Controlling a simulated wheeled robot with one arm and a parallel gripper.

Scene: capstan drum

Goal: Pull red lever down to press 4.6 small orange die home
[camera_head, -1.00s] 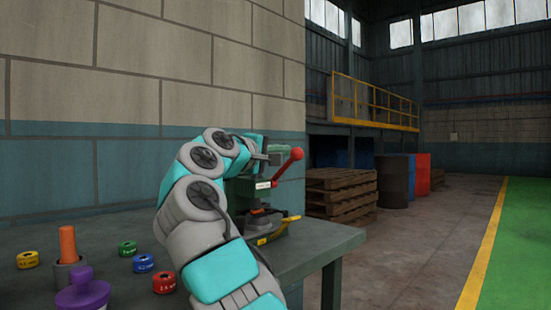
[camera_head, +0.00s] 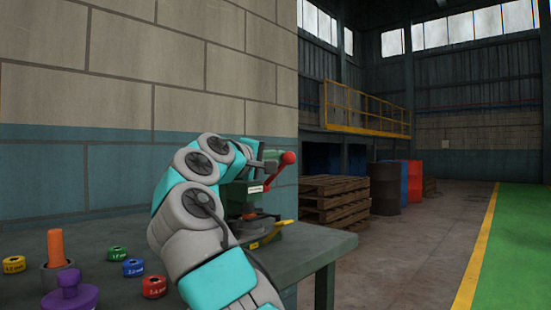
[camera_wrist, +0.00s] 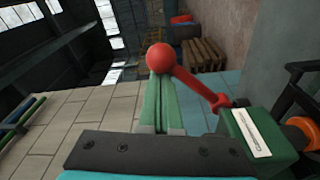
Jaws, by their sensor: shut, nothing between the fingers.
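The red lever (camera_head: 280,171) rises from the side of a green press (camera_head: 236,196) on the bench corner, its round red knob uppermost. In the wrist view the red lever (camera_wrist: 195,86) slants from the knob down to a pivot on the press body (camera_wrist: 262,132). My gripper (camera_wrist: 158,88) is shut, its two green fingers together with nothing between them. The fingertips end at or just behind the knob in that view; I cannot tell whether they touch. An orange part (camera_wrist: 302,134) shows at the right edge; I cannot tell whether it is the die.
Yellow (camera_head: 14,264), green (camera_head: 117,253), blue (camera_head: 133,267) and red (camera_head: 154,286) ring-shaped dies lie on the bench (camera_head: 318,246). An orange peg (camera_head: 56,248) and a purple knobbed piece (camera_head: 70,291) stand at the left. A block wall is behind; open floor lies right.

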